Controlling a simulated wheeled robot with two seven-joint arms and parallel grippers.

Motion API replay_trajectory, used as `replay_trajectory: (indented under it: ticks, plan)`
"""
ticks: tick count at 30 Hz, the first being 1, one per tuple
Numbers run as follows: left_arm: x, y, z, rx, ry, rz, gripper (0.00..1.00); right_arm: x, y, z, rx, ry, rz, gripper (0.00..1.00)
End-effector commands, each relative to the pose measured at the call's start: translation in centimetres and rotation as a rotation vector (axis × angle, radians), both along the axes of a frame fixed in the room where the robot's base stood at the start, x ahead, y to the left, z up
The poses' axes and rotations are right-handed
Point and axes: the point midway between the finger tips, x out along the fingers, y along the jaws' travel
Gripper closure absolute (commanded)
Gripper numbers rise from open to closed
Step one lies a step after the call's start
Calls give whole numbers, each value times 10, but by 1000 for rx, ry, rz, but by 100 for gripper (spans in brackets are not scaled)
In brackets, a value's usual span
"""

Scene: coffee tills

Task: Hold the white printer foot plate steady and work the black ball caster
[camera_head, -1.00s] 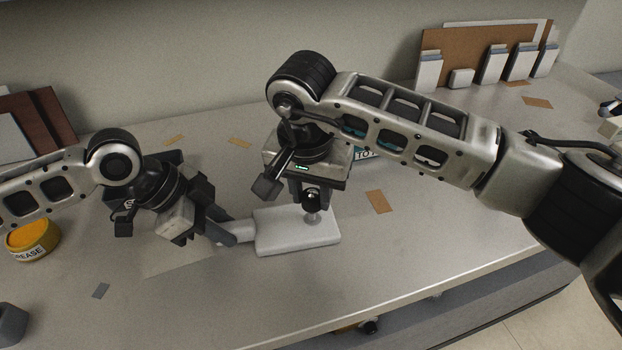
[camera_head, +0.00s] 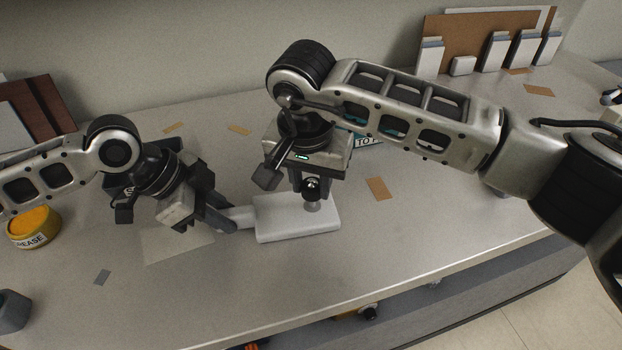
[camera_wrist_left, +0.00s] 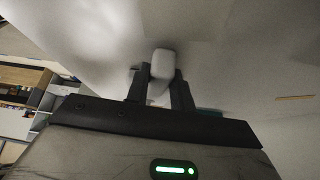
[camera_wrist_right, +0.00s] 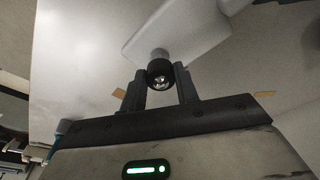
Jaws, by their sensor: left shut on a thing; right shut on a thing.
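The white printer foot plate (camera_head: 285,229) lies flat on the counter in the head view, with a narrow white handle-like end (camera_head: 238,216) on its left. My left gripper (camera_head: 230,219) is shut on that end, which also shows between its fingers in the left wrist view (camera_wrist_left: 161,66). The black ball caster (camera_wrist_right: 159,74) shows in the right wrist view with a shiny ball in a black housing, on a pale stem at the plate. My right gripper (camera_wrist_right: 160,88) is shut on the caster from above. In the head view the caster (camera_head: 311,187) is partly hidden by the gripper.
A yellow grease tin (camera_head: 34,229) stands at the left. Brown and white boards lean against the wall, with white box-like items (camera_head: 495,49) at the back right. Tan paper scraps (camera_head: 379,189) lie on the counter. The counter's front edge is below the plate.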

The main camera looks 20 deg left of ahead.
Motion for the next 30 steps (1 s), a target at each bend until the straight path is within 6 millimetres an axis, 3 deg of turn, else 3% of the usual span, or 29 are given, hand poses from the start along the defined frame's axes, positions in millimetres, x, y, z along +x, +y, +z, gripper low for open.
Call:
replay_trajectory:
  ticks: [30]
  plan:
    - [0,0,1,-1,-2,0,100,0,0,-25,-1,-1,-20,92]
